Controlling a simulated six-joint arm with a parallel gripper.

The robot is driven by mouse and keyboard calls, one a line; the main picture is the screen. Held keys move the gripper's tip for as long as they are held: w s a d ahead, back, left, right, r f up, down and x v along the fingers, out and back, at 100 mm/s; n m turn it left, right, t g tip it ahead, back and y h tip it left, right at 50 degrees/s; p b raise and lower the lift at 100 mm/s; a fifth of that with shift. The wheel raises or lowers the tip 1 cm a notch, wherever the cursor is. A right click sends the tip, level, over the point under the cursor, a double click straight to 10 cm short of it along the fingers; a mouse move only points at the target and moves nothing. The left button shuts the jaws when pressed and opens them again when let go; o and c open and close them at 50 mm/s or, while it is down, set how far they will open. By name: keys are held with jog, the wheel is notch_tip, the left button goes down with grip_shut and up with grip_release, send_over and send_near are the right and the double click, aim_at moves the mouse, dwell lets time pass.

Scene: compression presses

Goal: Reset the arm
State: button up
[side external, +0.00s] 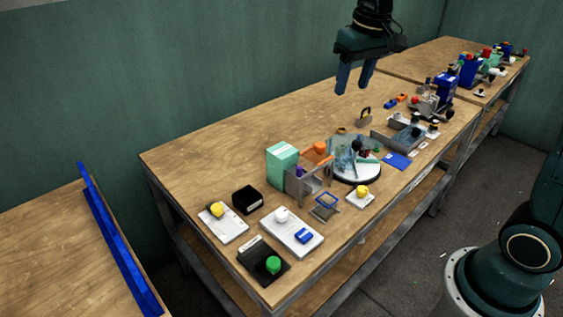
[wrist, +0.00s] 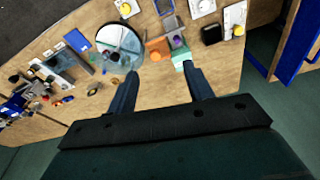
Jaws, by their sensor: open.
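My gripper (side external: 354,86) hangs high above the back part of the wooden table (side external: 235,135) in the side external view. Its two blue fingers point down and stand apart, with nothing between them. In the wrist view my gripper (wrist: 162,82) is also open and empty, with the table top (wrist: 140,95) below it. The fingers touch nothing in either view.
On the table stand a round glass-covered dial (side external: 350,160), a mint-green box (side external: 283,163), an orange block (side external: 316,151) and a black pad with a green button (side external: 272,265). A blue rail (side external: 118,240) lies on the left table. The table's back left is clear.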

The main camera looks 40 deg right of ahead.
jog(key=s+a+f+n+t, duration=0.1)
jog(key=s+a, duration=0.1)
jog(key=s, duration=0.9)
jog(key=s+a+f+n+t, duration=0.1)
jog(key=s+a+t, duration=0.1)
jog(key=s, duration=0.8)
jog(key=shift+s+a+t, duration=0.3)
jog(key=shift+s+a, duration=0.05)
jog(key=shift+a, duration=0.05)
